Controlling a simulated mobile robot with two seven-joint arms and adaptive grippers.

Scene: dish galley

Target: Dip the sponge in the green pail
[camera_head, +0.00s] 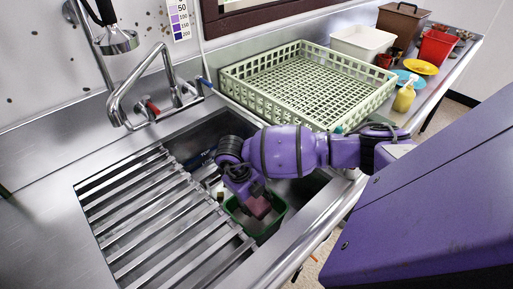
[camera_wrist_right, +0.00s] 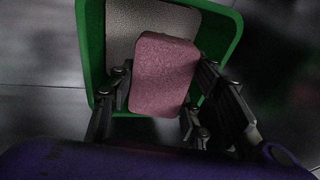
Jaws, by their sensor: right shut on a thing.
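The green pail (camera_head: 268,231) stands in the sink basin, at the right end of the slatted rack. The pink sponge (camera_head: 257,206) is over the pail's opening in the head view. My right gripper (camera_head: 247,197) is shut on the sponge. In the right wrist view the sponge (camera_wrist_right: 166,74) sits between the fingers of my right gripper (camera_wrist_right: 160,100), in front of the pail (camera_wrist_right: 92,50). A pale grey surface shows inside the pail behind the sponge. I cannot tell whether the sponge touches it. My left gripper is not in view.
The slatted metal rack (camera_head: 160,215) covers much of the sink, with the faucet (camera_head: 140,90) behind it. A pale green dish crate (camera_head: 305,85) stands on the counter beyond my right arm. A white tub (camera_head: 362,42), a red container (camera_head: 436,48) and a yellow bottle (camera_head: 404,97) stand farther right.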

